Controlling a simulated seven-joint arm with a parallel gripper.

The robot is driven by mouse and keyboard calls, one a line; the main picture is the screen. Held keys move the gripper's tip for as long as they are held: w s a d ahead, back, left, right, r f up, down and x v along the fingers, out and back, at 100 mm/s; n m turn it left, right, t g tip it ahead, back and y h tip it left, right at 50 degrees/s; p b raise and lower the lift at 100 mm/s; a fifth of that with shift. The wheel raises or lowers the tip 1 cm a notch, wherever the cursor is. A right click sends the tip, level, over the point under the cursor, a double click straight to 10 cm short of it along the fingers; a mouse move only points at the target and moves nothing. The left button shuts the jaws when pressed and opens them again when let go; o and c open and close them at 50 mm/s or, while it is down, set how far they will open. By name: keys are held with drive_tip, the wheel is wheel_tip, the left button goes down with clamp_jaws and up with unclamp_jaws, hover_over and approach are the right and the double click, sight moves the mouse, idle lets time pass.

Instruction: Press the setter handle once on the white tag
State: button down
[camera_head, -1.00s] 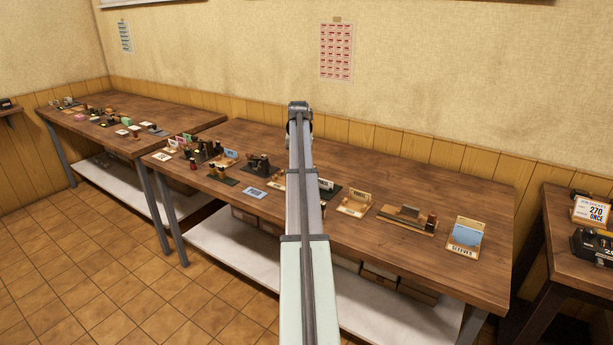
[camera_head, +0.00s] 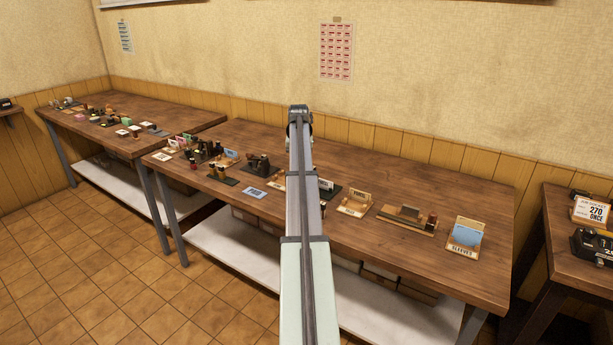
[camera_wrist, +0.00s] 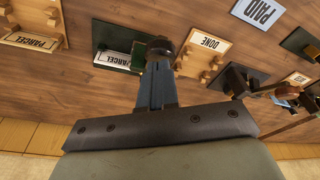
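My gripper (camera_wrist: 157,88) is seen in the wrist view, its blue-grey fingers close together, pointing at the bench. A dark round knob (camera_wrist: 160,47) shows at the fingertips; I cannot tell whether it is held or lies beyond them. In the head view my own arm hides the gripper. A dark lever device (camera_head: 258,165) stands on the middle bench; a dark device with a wood-tipped lever (camera_wrist: 240,80) shows right of the fingers in the wrist view. I cannot tell whether it is the setter. Small white pieces (camera_head: 122,132) lie on the left bench; I cannot tell which is the tag.
On the right table, a sign reading 270 ONCE (camera_head: 591,212) stands behind a black device (camera_head: 592,246). Bare wood lies behind the row of items.

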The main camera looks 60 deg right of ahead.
drive_tip(key=shift+a+x, duration=0.1)
drive_tip(key=shift+x, duration=0.6)
drive_tip(key=shift+a+x, duration=0.15)
drive_tip(key=shift+x, duration=0.5)
drive_tip(key=shift+d+v, duration=0.2)
drive_tip(key=shift+v, duration=0.9)
drive_tip(key=shift+d+v, duration=0.2)
drive_tip(key=shift+v, duration=0.95)
drive_tip(key=v, duration=0.3)
drive_tip(key=d+v, duration=0.1)
drive_tip(key=v, duration=0.1)
drive_tip(key=shift+w, duration=0.35)
idle(0.5)
